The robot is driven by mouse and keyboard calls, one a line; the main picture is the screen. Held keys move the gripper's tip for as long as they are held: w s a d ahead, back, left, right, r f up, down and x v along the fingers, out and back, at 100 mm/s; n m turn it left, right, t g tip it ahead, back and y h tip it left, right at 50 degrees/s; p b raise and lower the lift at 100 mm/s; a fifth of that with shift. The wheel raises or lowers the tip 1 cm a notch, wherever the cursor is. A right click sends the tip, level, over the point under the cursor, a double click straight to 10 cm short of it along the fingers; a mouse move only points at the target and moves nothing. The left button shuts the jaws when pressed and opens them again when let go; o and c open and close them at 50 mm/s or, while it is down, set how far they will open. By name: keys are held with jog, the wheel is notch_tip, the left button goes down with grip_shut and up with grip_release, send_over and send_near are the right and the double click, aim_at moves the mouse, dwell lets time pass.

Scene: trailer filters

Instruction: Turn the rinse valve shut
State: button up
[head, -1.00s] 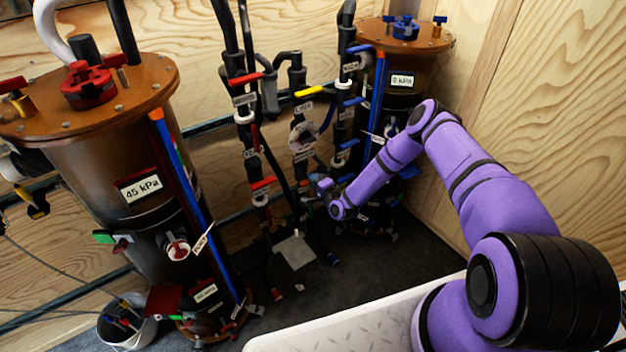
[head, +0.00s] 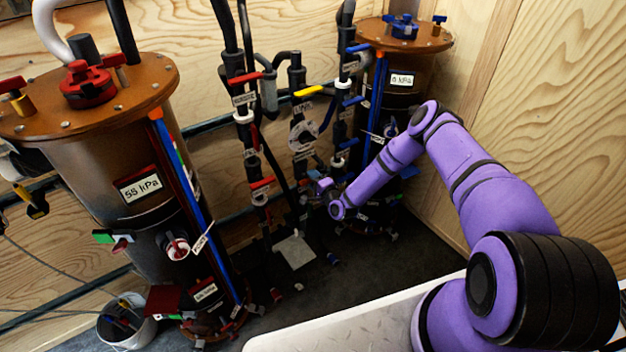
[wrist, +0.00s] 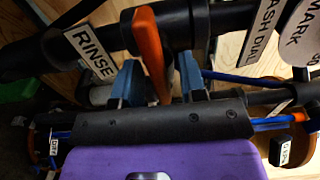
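In the wrist view, an orange valve lever (wrist: 150,50) stands upright on a black pipe beside a white tag reading RINSE (wrist: 90,52). My gripper (wrist: 160,82) has its two blue fingers on either side of the lever. The left finger is close to it or touching; a gap shows toward the right finger. In the head view my gripper (head: 322,187) is low among the pipes, left of the right tank. The orange lever cannot be made out there.
The left tank (head: 90,180) reads 55 kPa; the right tank (head: 385,70) has a small gauge label. Pipes with red, yellow and blue levers stand between them. A white bucket (head: 128,325) is at lower left. Dark floor (head: 400,240) is clear at right.

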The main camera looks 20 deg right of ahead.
jog(key=shift+s, duration=0.1)
jog(key=v, duration=1)
jog(key=shift+s, duration=0.3)
jog(key=shift+d, duration=0.1)
